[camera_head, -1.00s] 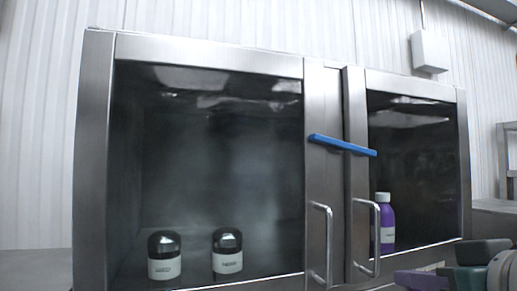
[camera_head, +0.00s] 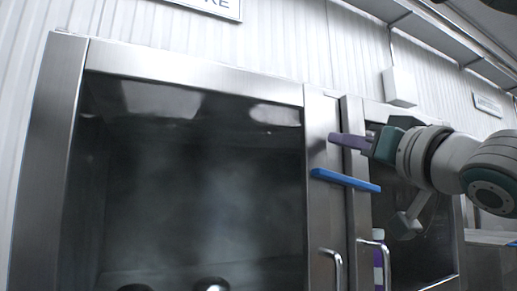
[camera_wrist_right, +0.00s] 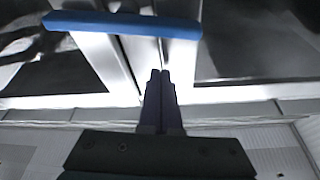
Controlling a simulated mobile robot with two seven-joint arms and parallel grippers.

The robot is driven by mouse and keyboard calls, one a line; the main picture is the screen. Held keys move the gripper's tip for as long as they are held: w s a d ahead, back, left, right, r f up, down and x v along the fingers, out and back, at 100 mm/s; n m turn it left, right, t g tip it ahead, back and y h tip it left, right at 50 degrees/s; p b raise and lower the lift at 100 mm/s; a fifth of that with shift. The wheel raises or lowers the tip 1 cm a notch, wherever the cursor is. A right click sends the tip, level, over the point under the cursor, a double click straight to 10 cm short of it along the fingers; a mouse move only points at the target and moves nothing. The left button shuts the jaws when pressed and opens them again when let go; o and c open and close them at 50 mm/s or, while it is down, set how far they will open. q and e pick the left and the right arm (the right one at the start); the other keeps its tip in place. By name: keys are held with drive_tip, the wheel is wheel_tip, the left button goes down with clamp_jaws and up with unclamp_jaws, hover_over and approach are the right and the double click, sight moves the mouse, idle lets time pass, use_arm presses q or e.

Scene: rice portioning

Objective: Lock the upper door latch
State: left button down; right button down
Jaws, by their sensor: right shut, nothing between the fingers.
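The blue latch bar (camera_head: 345,180) lies across the seam between the two steel door frames, tilted slightly down to the right in the head view. It also shows in the right wrist view (camera_wrist_right: 122,24), across both frames. My right gripper (camera_head: 332,138) is shut and empty, just above the latch in the head view, with its purple fingers pointing left. In the right wrist view its shut fingers (camera_wrist_right: 160,74) stand over the door seam, apart from the latch. Whether the fingers touch the door frame, I cannot tell. My left gripper is out of view.
The steel cabinet (camera_head: 200,68) has dark glass doors. Door handles (camera_head: 331,268) stick out below the latch. A purple bottle (camera_head: 378,262) and dark jar lids (camera_head: 211,284) show behind the glass. A white box (camera_head: 398,87) hangs on the wall above.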

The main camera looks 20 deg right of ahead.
sight(335, 177)
drive_tip(key=f+b, duration=0.3)
drive_tip(key=shift+a+f, duration=0.15)
drive_tip(key=shift+a, duration=0.1)
drive_tip(key=shift+s+a+f+b, duration=0.15)
drive_tip(key=shift+s+f+b, duration=0.05)
drive_tip(key=shift+f+b, duration=0.2)
drive_tip(key=shift+a+f+n+y+b, duration=0.1)
drive_tip(key=shift+f+n+y+b, duration=0.3)
drive_tip(key=shift+f+n+b, duration=0.5)
drive_tip(key=shift+n, duration=0.3)
drive_tip(key=shift+a+n+y, duration=0.1)
drive_tip(key=shift+n+y, duration=0.4)
drive_tip(key=shift+n, duration=0.2)
